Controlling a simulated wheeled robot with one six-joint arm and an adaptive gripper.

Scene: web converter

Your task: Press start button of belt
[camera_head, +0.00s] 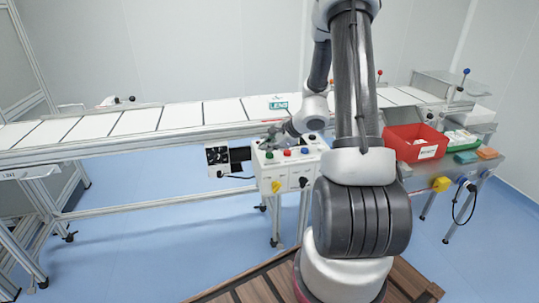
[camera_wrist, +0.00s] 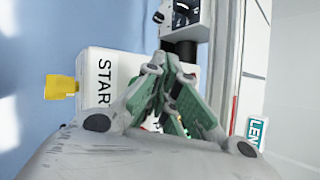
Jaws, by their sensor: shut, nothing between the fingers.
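The white control box (camera_head: 287,172) stands in front of the belt (camera_head: 180,116). Its top carries a green button (camera_head: 269,155), a red button (camera_head: 287,152) and a blue button (camera_head: 305,150). My gripper (camera_head: 270,143) is over the box's back left part, close to the green button; I cannot tell if it touches it. In the wrist view my gripper (camera_wrist: 168,72) is shut and empty, its green-padded fingers together. The box's face (camera_wrist: 105,65) reads "START" there, and the fingers hide most of the button area.
A red bin (camera_head: 415,143) and a green tray (camera_head: 465,156) sit on a side shelf at right. A yellow knob (camera_head: 277,186) juts from the box front.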

